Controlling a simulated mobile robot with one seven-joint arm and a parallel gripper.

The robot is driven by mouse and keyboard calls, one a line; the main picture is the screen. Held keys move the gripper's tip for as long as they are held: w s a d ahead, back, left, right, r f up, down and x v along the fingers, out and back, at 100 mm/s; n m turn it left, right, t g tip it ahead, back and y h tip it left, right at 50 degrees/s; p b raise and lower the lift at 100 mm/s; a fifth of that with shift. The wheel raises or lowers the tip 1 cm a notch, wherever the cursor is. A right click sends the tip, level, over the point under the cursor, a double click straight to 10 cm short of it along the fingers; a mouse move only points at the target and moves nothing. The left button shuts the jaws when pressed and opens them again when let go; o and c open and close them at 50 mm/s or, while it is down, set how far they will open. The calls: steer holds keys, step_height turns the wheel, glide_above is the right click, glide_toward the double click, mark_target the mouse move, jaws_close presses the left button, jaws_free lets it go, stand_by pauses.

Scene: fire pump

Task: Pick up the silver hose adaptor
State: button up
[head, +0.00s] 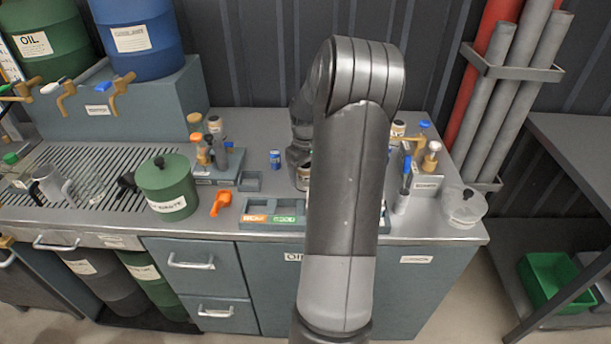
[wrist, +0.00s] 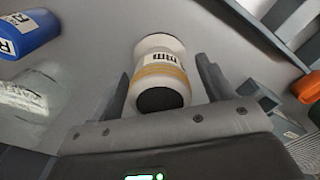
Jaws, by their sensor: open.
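In the wrist view, a pale spool-shaped piece (wrist: 160,75) with a printed label, a yellow-orange band and a dark round end lies between my gripper's fingers (wrist: 163,85). It is the nearest match to the silver hose adaptor, but I cannot tell for certain. My gripper is open, with one finger on each side of the piece and gaps showing.
A blue can (head: 275,159) stands left of my arm; a blue labelled cylinder (wrist: 27,33) shows in the wrist view. A grey tray (head: 258,206), an orange tool (head: 222,202) and a green pot (head: 167,185) are to the left. A clear jar (head: 463,207) stands right.

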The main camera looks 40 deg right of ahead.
steer(key=shift+c, duration=0.4)
steer(key=c, duration=1.2)
steer(key=shift+r, duration=0.1)
